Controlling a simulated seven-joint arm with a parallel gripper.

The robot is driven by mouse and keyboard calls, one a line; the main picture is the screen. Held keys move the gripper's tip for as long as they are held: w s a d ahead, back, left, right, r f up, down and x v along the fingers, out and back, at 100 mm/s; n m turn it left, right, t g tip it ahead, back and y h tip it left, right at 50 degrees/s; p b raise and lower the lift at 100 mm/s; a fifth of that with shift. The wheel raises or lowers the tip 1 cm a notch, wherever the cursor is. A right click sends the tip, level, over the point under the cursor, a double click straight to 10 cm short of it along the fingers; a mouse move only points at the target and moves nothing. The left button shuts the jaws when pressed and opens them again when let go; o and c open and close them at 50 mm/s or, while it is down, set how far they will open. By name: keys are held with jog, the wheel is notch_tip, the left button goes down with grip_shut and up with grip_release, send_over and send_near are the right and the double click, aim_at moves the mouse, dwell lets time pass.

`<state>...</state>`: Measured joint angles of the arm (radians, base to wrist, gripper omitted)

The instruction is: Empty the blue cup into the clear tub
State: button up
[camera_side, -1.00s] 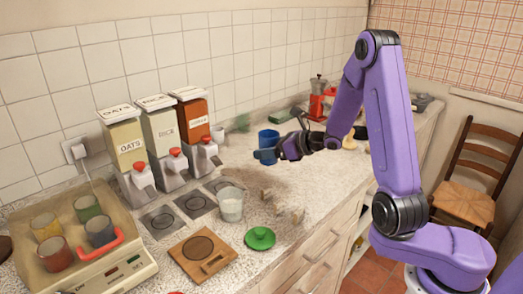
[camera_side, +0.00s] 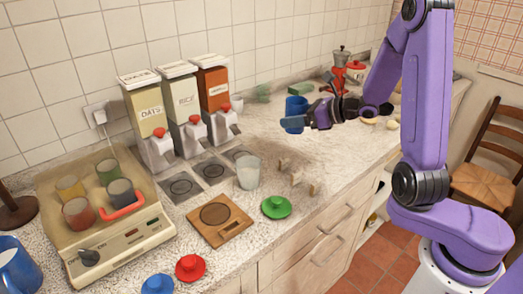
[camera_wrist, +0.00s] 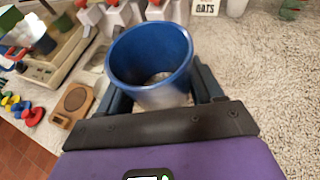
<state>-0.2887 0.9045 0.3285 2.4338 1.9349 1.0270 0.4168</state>
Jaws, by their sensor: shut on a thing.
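The blue cup (camera_side: 297,105) stands upright at the far part of the counter in the side view, and in the wrist view the cup (camera_wrist: 152,62) fills the space between the fingers. My gripper (camera_side: 293,124) is shut on the cup, with one dark blue finger on each side. The inside bottom of the cup looks pale in the wrist view, but I cannot tell what it holds. The clear tub (camera_side: 249,172) stands upright on the counter, nearer the side camera and left of my gripper. I cannot tell whether the cup touches the counter.
Cereal dispensers (camera_side: 187,105) stand along the wall behind the tub. A wooden board (camera_side: 220,220), green lid (camera_side: 276,207) and red lid (camera_side: 190,267) lie in front. Small tan pieces (camera_side: 297,176) stand right of the tub. A tray with cups (camera_side: 100,220) is at left.

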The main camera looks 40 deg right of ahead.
jog(key=w+a+f+n+g+y, duration=0.4)
jog(key=w+a+n+g+y, duration=0.2)
jog(key=w+n, duration=0.2)
jog(key=shift+w+a+y, duration=0.3)
jog(key=shift+w+a, duration=0.1)
jog(key=shift+w, duration=0.9)
jog(key=shift+s+a+f, duration=0.1)
jog(key=shift+s+a+f+n+t+h, duration=0.1)
jog(key=shift+s+a+n+t+h, duration=0.4)
jog(key=shift+n+t+h, duration=0.65)
jog(key=shift+s+a+f+n+t+h, duration=0.1)
jog(key=shift+s+a+n+t+h, duration=0.55)
jog(key=shift+n, duration=0.85)
jog(key=shift+s+a+f+n+t+h, duration=0.1)
jog(key=shift+s+a+n+t+h, duration=0.35)
jog(key=shift+n+h, duration=0.8)
